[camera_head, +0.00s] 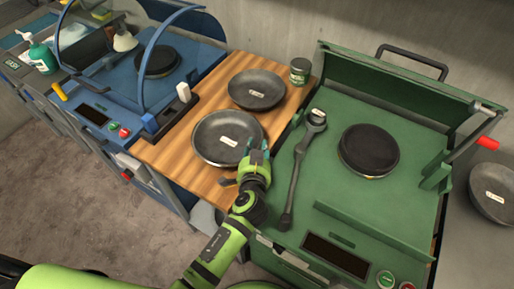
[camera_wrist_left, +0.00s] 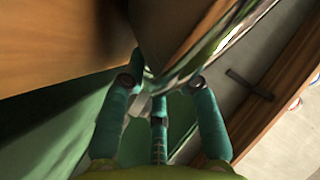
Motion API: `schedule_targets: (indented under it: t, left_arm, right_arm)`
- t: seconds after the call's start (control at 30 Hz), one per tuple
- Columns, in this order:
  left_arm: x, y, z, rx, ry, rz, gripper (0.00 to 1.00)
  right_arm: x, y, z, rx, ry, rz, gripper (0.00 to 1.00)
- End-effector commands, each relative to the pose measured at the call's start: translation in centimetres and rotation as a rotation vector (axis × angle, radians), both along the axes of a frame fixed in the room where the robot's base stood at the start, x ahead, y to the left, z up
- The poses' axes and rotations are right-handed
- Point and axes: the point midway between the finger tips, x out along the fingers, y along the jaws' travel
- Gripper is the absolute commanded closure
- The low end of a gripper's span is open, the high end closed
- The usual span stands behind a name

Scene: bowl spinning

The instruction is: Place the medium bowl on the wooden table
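A dark grey bowl with a white label (camera_head: 215,150), seemingly the medium bowl, is upright at the front of the wooden table (camera_head: 165,158). Whether its base touches the wood is hard to tell. My left gripper (camera_head: 256,158) is at its right front rim. In the left wrist view, the fingers (camera_wrist_left: 160,88) close around the bowl's shiny rim (camera_wrist_left: 185,68). A second dark bowl (camera_head: 257,90) sits behind it on the same table, close to it. A third bowl (camera_head: 494,192) is at the far right on a grey surface. My right gripper is out of view.
A green stove (camera_head: 400,205) with a dark burner (camera_head: 369,150) and a large wrench (camera_head: 298,165) borders the table on the right. A blue stove (camera_head: 100,105) borders it on the left. A small can (camera_head: 300,71) stands at the table's back right corner.

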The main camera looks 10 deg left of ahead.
Motion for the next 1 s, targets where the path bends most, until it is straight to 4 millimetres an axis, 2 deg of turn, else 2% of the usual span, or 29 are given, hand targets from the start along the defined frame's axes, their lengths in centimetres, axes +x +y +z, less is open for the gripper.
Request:
schedule_targets:
  t: [0.27,0.37,0.7,0.83,1.0]
  left_arm:
    - [0.0,0.0,0.7,0.001,-0.001,-0.001,0.69]
    - [-1.5,-0.2,0.6,-0.002,0.002,0.0,0.69]
    - [-8.4,-0.7,2.8,-0.003,0.001,0.001,0.69]
    - [-10.2,-0.9,3.5,-0.001,0.0,0.0,0.69]
    - [-11.2,-0.9,4.1,0.0,-0.001,0.001,0.69]
  right_arm:
    - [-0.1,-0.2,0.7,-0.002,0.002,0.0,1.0]
    - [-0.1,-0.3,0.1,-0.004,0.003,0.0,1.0]
    - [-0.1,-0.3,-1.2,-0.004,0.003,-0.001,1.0]
    - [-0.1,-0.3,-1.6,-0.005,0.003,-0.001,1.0]
    - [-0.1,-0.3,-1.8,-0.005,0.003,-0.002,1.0]
